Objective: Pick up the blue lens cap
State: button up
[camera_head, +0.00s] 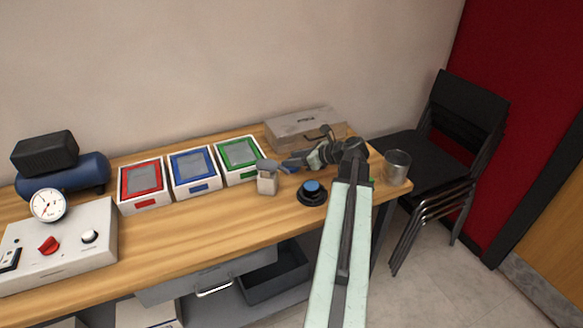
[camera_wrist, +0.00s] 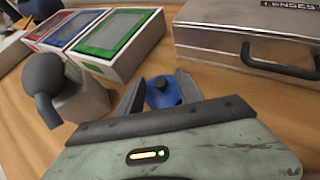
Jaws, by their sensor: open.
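In the head view, a small part of the blue cap (camera_head: 289,169) shows on the wooden table by the fingertips of my gripper (camera_head: 297,160). The rest of it is hidden.
A grey bottle-like object (camera_head: 267,178) stands close to the left of my gripper. A black disc with a blue top (camera_head: 312,188) lies in front.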

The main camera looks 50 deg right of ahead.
grip_shut()
jog(key=shift+r, duration=0.1)
notch_tip(320, 180, up, 10)
jog(key=p, duration=1)
